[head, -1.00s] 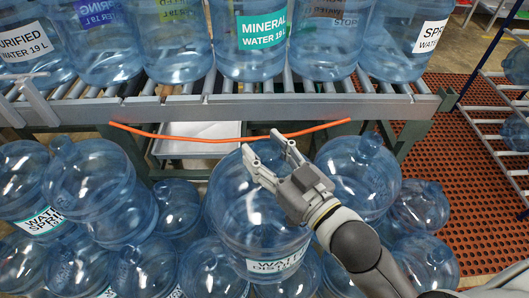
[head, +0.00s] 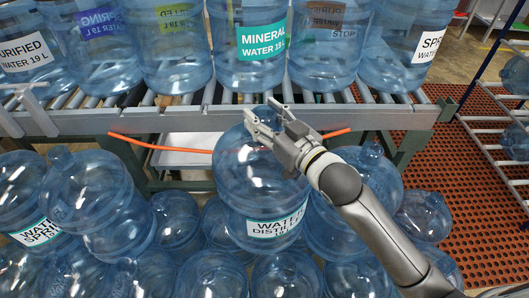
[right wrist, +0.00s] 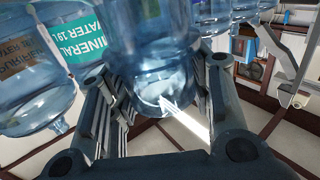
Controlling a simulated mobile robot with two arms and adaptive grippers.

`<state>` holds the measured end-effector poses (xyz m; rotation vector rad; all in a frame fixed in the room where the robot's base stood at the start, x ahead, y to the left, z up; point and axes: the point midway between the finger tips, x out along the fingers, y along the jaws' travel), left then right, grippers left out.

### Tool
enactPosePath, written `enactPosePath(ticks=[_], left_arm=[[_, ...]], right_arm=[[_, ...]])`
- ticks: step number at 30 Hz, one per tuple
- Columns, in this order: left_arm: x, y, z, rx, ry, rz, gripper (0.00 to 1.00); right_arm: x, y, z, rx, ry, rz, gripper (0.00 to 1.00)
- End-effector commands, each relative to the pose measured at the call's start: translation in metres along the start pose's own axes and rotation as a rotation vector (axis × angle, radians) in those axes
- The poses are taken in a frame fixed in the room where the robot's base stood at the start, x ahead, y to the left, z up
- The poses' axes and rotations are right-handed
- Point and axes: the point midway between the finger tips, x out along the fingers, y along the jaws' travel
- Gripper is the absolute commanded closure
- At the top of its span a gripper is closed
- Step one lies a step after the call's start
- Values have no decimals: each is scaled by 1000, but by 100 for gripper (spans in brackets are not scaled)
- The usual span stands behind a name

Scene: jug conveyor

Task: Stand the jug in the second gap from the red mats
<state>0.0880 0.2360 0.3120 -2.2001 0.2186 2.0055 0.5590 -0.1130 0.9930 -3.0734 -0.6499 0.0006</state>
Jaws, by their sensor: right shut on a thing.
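The held jug (head: 262,190) is large, clear blue and upright, with a white label reading WATER DISTILLED. My right gripper (head: 264,124) is shut on its top, which the fingers partly hide. The jug is raised above the other floor jugs, in front of the conveyor (head: 220,119). In the right wrist view, blue jug plastic (right wrist: 150,70) shows between the fingers. The red mats (head: 475,190) lie on the floor at the right. A row of jugs, including a MINERAL WATER jug (head: 247,75), stands on the conveyor. Narrow gaps separate them; no jug-wide gap shows. My left gripper is not in view.
Many jugs crowd the floor on both sides, such as one at the left (head: 88,185) and one beside my right arm (head: 372,165). An orange hose (head: 160,147) hangs along the conveyor's front. A metal rack (head: 490,130) stands at the right.

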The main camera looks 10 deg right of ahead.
Motion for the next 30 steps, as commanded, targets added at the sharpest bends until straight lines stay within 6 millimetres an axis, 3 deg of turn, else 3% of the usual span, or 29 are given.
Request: enactPosePath(ticks=[8, 18, 25, 30], left_arm=[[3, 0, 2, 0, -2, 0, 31], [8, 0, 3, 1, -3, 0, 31], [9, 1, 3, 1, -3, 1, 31], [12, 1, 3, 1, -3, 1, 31]], right_arm=[[1, 0, 20, 2, 5, -2, 100], [0, 0, 68, 1, 4, -1, 100], [1, 0, 84, 1, 8, -1, 100], [1, 0, 107, 1, 4, 0, 100]])
